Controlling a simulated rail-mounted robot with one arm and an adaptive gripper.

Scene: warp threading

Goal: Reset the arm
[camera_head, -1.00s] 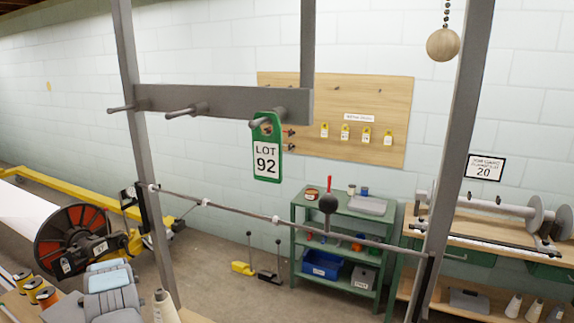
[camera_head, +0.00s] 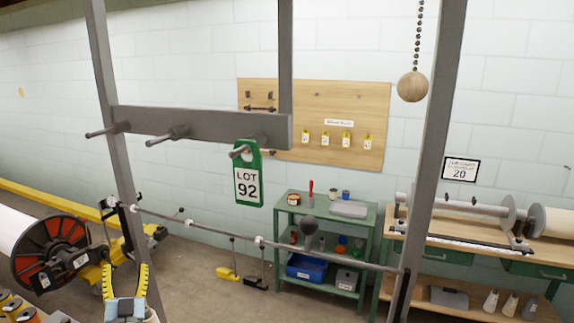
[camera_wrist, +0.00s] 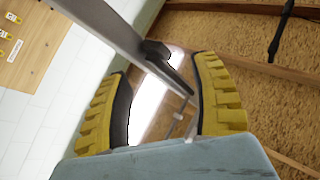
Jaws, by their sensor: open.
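My gripper (camera_head: 126,283) shows at the lower left of the head view, its yellow ridged fingers pointing up and spread apart. In the wrist view the two fingers (camera_wrist: 163,105) are wide apart with nothing held between them. A grey frame bar and a bright lit strip show beyond the gap. The fingers stand below the level of the grey rod and apart from the green LOT 92 tag (camera_head: 248,186), which hangs on a peg of the grey frame.
The grey frame (camera_head: 205,127) with pegs stands in front. A thin rod (camera_head: 300,251) crosses below. A wooden ball (camera_head: 412,87) hangs on a chain at upper right. A green shelf (camera_head: 350,211) and workbench (camera_head: 450,235) stand behind. A red-black reel (camera_head: 50,247) is at left.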

